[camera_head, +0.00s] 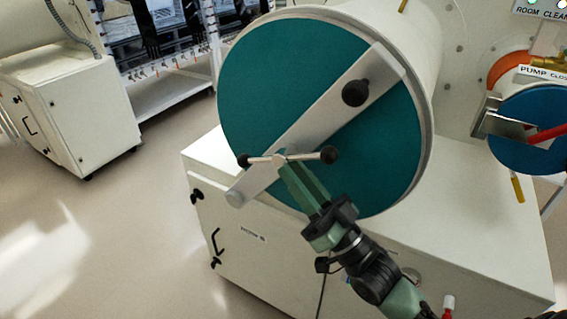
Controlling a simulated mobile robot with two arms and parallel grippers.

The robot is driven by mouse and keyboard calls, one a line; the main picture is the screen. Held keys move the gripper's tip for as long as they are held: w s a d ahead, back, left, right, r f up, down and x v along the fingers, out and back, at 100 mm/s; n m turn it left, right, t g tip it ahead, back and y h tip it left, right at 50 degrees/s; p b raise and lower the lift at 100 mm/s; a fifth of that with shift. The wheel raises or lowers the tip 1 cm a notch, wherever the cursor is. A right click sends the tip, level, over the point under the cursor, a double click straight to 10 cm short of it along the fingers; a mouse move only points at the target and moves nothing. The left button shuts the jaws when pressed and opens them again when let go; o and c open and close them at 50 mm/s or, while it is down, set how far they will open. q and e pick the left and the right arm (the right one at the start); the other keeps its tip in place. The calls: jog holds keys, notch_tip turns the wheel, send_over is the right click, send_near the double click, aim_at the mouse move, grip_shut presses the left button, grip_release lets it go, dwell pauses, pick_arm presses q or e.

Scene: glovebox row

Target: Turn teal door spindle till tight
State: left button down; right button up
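The teal door (275,85) is a large round disc closing the end of a white cylindrical chamber. A pale metal bar (318,115) crosses it diagonally from upper right to lower left. The spindle (278,160) sits on the lower part of this bar, with a thin cross handle ending in two black balls, one left and one right, nearly level. My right gripper (287,163) reaches up from the lower right, its green fingertips at the spindle hub, overlapping the handle just right of it. Whether the fingers grip it cannot be told. My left gripper is out of view.
A black knob (356,92) stands on the bar's upper end. A white cabinet (215,205) stands below the chamber. A smaller blue door (538,105) with a red handle is at the right. Open floor (110,230) lies at the left.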

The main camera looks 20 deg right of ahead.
jog(key=shift+s+d+f, duration=0.1)
jog(key=shift+s+f, duration=0.05)
jog(key=shift+s, duration=0.1)
